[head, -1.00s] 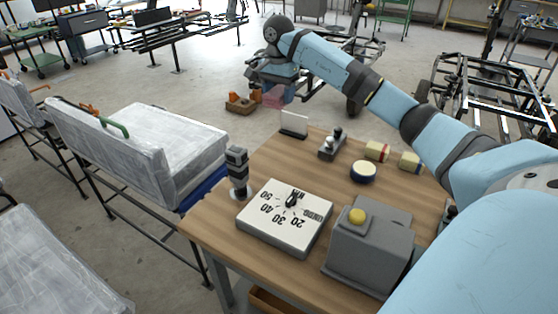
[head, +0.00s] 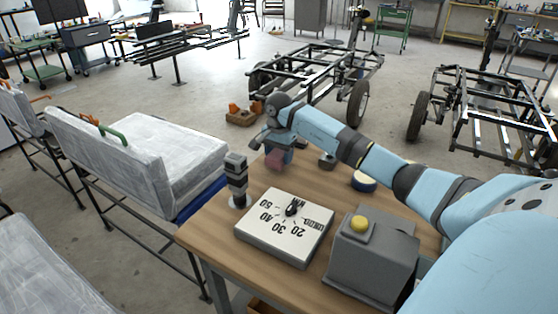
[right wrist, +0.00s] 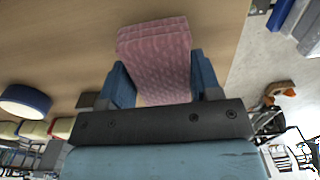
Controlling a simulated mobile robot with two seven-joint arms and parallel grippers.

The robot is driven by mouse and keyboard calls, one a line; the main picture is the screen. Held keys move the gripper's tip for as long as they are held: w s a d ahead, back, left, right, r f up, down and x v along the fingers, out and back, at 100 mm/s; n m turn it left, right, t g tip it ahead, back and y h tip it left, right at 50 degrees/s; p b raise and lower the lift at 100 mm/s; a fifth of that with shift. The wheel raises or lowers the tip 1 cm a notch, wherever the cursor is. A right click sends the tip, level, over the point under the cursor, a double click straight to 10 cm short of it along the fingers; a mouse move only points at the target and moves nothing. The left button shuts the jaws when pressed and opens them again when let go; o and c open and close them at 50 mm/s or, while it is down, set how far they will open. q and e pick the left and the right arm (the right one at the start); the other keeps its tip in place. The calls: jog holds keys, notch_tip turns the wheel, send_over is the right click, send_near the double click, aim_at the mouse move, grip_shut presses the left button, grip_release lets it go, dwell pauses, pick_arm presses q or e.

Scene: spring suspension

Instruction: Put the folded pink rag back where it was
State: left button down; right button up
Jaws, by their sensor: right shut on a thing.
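The folded pink rag (head: 275,160) is in my right gripper (head: 277,153), above the back left part of the wooden table (head: 199,238). In the right wrist view the rag (right wrist: 155,55) is a patterned pink block between the two blue fingers of the gripper (right wrist: 157,82). The fingers are shut on it. The wooden tabletop (right wrist: 60,45) shows behind the rag; I cannot tell the exact gap below it. My left gripper is not in view.
On the table stand a dial board (head: 284,228), a grey box with a yellow button (head: 371,250), a dark upright device (head: 236,180) and a round blue-rimmed tin (head: 363,181). A padded seat (head: 160,150) stands left of the table. The table's middle right is clear.

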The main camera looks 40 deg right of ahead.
aim_at(279, 153)
notch_tip(279, 153, down, 2)
jog(key=shift+r, duration=0.1)
jog(key=o, duration=0.9)
jog(key=shift+f, duration=0.2)
jog(key=shift+r, duration=0.15)
notch_tip(279, 153, up, 12)
jog(key=shift+r+p, duration=0.1)
jog(key=shift+p, duration=0.65)
